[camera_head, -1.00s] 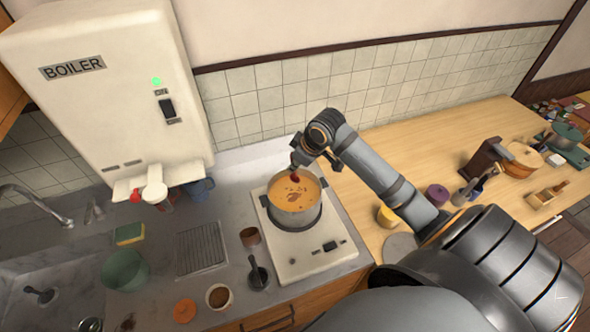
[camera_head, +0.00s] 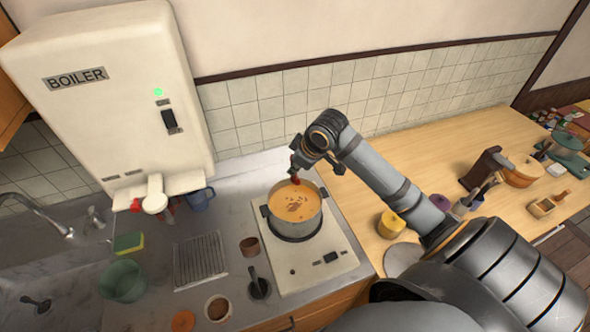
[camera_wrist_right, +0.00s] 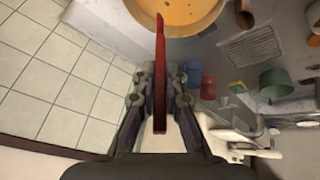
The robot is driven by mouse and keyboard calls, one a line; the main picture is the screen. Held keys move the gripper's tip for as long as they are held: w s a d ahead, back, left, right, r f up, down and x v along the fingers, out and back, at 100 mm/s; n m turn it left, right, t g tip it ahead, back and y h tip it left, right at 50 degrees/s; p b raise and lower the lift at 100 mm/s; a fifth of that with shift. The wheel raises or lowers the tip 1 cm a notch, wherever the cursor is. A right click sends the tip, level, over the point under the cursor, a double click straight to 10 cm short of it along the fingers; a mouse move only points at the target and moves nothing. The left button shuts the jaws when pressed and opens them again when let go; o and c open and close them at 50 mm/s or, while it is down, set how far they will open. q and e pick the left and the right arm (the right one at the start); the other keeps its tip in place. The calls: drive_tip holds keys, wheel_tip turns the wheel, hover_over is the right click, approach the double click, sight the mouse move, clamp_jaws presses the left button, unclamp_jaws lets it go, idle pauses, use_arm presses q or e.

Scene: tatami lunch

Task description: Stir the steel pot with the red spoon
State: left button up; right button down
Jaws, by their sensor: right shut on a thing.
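The steel pot (camera_head: 296,226) stands on the white portable cooker, filled with orange soup with brown bits in it. The pot also shows at the top of the right wrist view (camera_wrist_right: 218,22). My right gripper (camera_head: 297,168) is above the far rim of the pot. It is shut on the red spoon (camera_wrist_right: 160,75), whose tip end reaches over the soup in the right wrist view. In the head view only a small red part of the spoon (camera_head: 295,180) shows; its lower end is hidden in or behind the soup. My left gripper is not in view.
The white cooker (camera_head: 338,262) sits on the grey counter. A brown cup (camera_head: 250,246), a black ladle-like tool (camera_head: 259,287) and a wire rack (camera_head: 200,260) lie left of it. The boiler (camera_head: 100,90) hangs at the left. A yellow cup (camera_head: 390,224) stands to the right.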

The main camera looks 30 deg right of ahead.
drive_tip(key=shift+s+a+f+b, duration=0.15)
drive_tip(key=shift+s+f+b, duration=0.05)
drive_tip(key=shift+f+b, duration=0.4)
drive_tip(key=shift+s+a+f+b, duration=0.2)
drive_tip(key=shift+f+b, duration=0.25)
drive_tip(key=shift+f, duration=0.2)
wheel_tip(320, 180, down, 14)
drive_tip(key=b, duration=0.9)
drive_tip(key=shift+w+d+r, duration=0.15)
drive_tip(key=shift+w+d, duration=0.2)
